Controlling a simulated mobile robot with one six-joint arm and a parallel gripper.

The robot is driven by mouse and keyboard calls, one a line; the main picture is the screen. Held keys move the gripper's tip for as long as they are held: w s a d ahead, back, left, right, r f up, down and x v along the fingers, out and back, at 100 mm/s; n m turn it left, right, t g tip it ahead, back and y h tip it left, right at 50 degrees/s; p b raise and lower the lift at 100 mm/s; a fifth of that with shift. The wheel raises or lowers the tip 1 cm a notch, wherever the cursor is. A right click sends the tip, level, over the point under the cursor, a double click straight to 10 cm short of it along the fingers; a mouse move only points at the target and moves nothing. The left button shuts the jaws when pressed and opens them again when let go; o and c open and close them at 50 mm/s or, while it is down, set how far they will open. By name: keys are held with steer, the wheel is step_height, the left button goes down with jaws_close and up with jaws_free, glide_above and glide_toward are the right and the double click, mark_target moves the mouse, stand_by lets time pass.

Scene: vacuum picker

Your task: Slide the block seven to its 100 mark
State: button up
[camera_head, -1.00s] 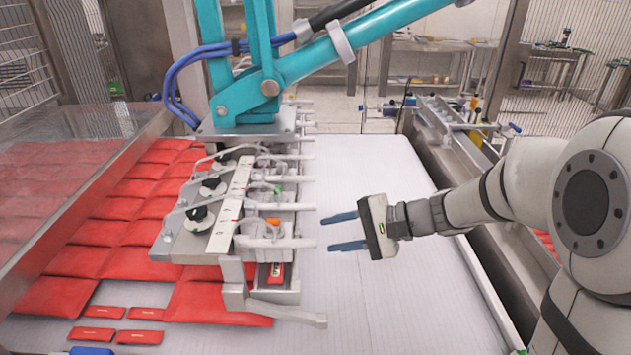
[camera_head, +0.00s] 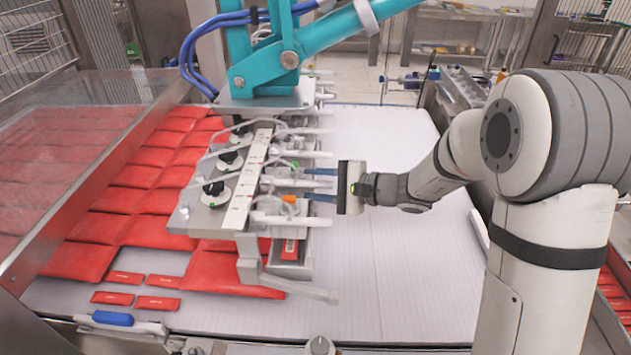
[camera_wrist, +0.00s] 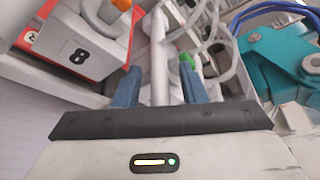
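The vacuum picker's metal head (camera_head: 208,222) carries a row of white sliding blocks along a white marked strip (camera_head: 240,205). In the wrist view one block (camera_wrist: 78,52) bears an 8 and has an orange cap. No 7 is readable, so I cannot tell for sure which block is seven. My gripper (camera_head: 308,184) points left at the blocks, its blue fingers between the orange cap (camera_head: 289,199) and the green cap (camera_head: 294,166). In the wrist view the fingers (camera_wrist: 158,88) are apart, with a white rod (camera_wrist: 158,50) showing between them. Contact with it is unclear.
Red pouches (camera_head: 80,262) lie on the white belt (camera_head: 385,270), left of and under the picker. A teal arm (camera_head: 330,38) and blue hoses (camera_head: 205,50) rise above it. A metal bracket (camera_head: 300,288) sticks out at the front. The belt right of the blocks is clear.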

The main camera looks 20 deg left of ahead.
steer(key=shift+c, duration=0.6)
jaws_close()
